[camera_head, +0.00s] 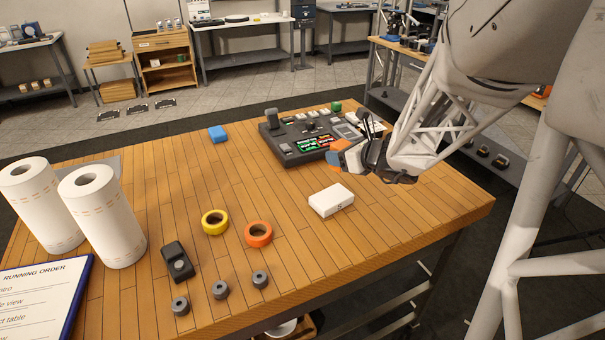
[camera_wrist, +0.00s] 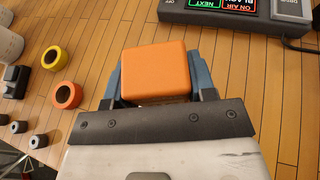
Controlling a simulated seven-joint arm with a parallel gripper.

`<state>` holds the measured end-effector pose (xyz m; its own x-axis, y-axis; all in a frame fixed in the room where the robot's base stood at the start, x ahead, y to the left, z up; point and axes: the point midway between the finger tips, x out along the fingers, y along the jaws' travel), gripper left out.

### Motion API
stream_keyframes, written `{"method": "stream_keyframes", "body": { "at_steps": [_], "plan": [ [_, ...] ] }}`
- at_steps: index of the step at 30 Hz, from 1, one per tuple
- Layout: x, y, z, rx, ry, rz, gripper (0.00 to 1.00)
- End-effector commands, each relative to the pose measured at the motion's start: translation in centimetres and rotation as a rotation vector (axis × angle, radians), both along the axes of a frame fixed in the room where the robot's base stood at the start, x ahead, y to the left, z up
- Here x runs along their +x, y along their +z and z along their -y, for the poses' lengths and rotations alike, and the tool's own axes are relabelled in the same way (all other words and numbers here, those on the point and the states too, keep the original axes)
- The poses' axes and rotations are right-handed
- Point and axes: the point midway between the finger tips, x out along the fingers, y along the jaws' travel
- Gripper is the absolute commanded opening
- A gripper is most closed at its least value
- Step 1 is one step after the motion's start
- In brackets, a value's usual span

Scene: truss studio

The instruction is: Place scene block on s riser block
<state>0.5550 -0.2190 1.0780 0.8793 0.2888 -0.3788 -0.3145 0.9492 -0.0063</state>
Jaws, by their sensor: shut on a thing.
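An orange block (camera_wrist: 157,70), which I take for the scene block, is clasped between the blue fingers of my gripper (camera_wrist: 158,82) in the wrist view. In the head view the orange block (camera_head: 338,147) shows at the end of my gripper (camera_head: 352,157), near the black console. A white block with a dark S-like mark, the S riser block (camera_head: 331,199), lies flat on the wooden table, nearer the camera than the gripper. Its top is bare. The held block is apart from it. I do not see the riser block in the wrist view.
A yellow tape roll (camera_head: 215,222) and an orange tape roll (camera_head: 259,234) lie left of the riser. White paper rolls (camera_head: 100,215) stand far left. Table right of the riser is clear.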

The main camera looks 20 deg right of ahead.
Motion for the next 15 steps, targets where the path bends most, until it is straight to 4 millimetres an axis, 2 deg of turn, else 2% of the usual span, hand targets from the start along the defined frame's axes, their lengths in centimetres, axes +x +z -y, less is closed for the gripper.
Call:
{"method": "stream_keyframes", "body": {
  "at_steps": [3,6,15],
  "plan": [
    [-0.7,0.0,-1.7,0.003,0.049,-0.003,0.25],
    [-0.9,0.0,-2.3,0.004,0.069,-0.006,0.25],
    [-1.0,0.0,-2.4,0.004,0.073,-0.006,0.25]
  ]
}}
